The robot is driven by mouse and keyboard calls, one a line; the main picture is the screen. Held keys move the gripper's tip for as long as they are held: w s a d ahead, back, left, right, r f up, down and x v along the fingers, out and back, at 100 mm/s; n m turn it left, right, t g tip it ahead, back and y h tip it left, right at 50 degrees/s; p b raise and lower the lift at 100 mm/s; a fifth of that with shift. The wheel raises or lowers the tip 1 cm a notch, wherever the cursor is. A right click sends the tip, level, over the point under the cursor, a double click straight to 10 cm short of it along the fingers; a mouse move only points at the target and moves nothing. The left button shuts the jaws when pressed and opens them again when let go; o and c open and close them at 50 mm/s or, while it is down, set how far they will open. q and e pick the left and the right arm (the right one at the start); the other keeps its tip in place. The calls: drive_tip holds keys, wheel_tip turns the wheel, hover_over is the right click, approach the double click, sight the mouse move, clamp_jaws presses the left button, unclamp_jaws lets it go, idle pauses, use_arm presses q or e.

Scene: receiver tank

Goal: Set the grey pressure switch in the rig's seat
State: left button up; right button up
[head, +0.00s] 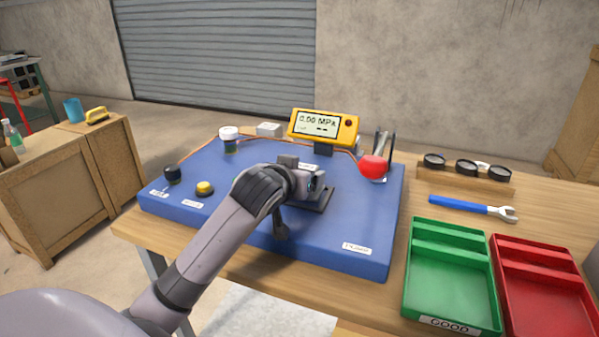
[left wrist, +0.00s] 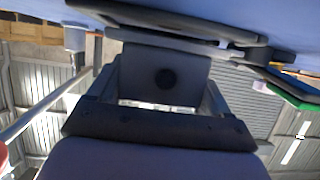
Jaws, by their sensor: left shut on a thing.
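My left gripper (head: 306,184) is over the middle of the blue rig board (head: 340,226), and my arm hides much of its jaws in the head view. In the left wrist view the gripper (left wrist: 163,95) is shut on a dark grey block with a round hole, which looks like the grey pressure switch (left wrist: 140,75). A dark flat plate (head: 322,203), perhaps part of the rig's seat, shows beside the gripper. In the wrist view dark plates lie close to the block's end; I cannot tell whether they touch. My right gripper is not in view.
A yellow gauge (head: 324,125) reading 0.00 MPa and a red ball-shaped part (head: 374,166) stand at the board's back. A yellow button (head: 204,188) is at left. A wrench (head: 470,207), a green tray (head: 450,285) and a red tray (head: 545,290) lie right.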

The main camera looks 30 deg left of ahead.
use_arm(q)
drive_tip(key=shift+f, duration=0.2)
idle(0.6)
drive_tip(key=o, duration=1.2)
drive_tip(key=shift+p+v, duration=0.4)
drive_tip(key=shift+v, duration=3.2)
